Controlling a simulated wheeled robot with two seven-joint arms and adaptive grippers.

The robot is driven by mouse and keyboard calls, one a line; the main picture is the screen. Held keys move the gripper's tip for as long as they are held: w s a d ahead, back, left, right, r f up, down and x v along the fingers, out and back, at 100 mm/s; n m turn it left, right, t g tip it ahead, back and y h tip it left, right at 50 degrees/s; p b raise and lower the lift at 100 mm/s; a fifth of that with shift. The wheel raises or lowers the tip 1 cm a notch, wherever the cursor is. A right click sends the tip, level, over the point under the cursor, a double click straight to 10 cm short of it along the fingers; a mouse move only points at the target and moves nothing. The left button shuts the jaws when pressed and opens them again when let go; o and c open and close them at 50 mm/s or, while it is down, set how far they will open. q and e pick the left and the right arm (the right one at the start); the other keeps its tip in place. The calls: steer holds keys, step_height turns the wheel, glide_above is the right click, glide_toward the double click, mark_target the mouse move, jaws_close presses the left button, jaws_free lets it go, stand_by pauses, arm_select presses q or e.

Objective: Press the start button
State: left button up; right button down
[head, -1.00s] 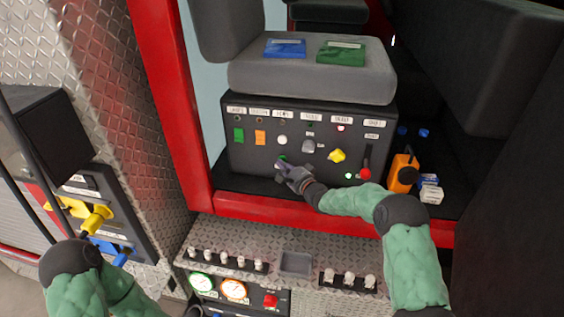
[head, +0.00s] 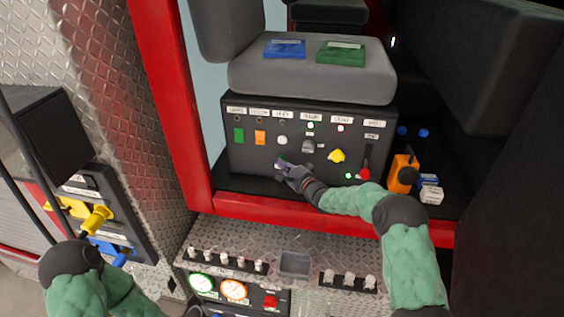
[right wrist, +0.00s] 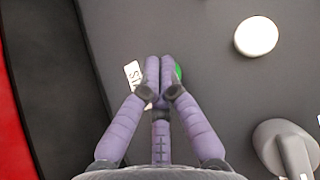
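The start button is a green button on the front of the black control box (head: 240,160). In the head view my right gripper (head: 281,163) is in front of it and mostly hides it. In the right wrist view the green button (right wrist: 178,72) shows just behind the right edge of my fingertips (right wrist: 159,66), beside a partly hidden white label (right wrist: 133,74). The purple fingers are together, with nothing held between them. Contact with the button cannot be told.
Near the gripper are a round white button (right wrist: 256,37) and a grey knob (right wrist: 285,148). The box also has a yellow knob (head: 337,156) and a red-knobbed lever (head: 365,174). A red frame edge (head: 340,225) runs below; an orange tool (head: 402,175) stands at right.

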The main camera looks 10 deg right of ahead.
stand_by(0.4)
steer(key=shift+s+a, duration=0.3)
steer(key=shift+s, duration=0.4)
steer(key=s, duration=0.1)
steer(key=s+a, duration=0.1)
steer(key=s, duration=0.1)
steer(key=s+a, duration=0.1)
steer(key=shift+s, duration=0.3)
steer(key=shift+f, duration=0.1)
stand_by(0.4)
